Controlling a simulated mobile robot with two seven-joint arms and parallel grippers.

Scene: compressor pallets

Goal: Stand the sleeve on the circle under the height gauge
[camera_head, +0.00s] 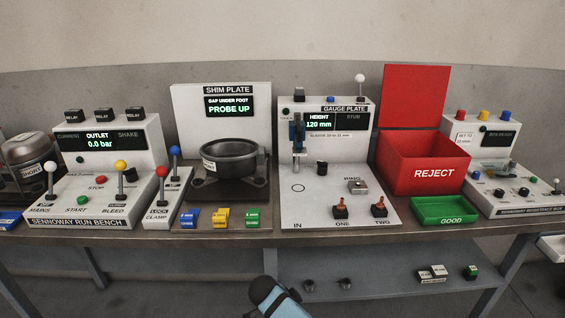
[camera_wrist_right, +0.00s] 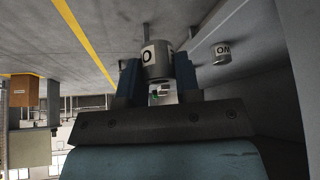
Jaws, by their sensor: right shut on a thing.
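In the right wrist view my right gripper (camera_wrist_right: 158,75) is shut on a grey metal sleeve (camera_wrist_right: 157,62) with a white label, of which the letter O shows. In the head view the gripper and sleeve do not show clearly; a blue and black part of my arm is at the bottom. The height gauge (camera_head: 298,140) stands on the white gauge plate (camera_head: 325,205). Its display reads 120 mm. The marked circle (camera_head: 298,188) lies bare below the gauge. My left gripper is not in view.
A black knob (camera_head: 322,169), a ring block (camera_head: 357,187) and two red-topped switches (camera_head: 340,208) are on the gauge plate. The red reject bin (camera_head: 425,185) and green tray (camera_head: 445,210) stand right.

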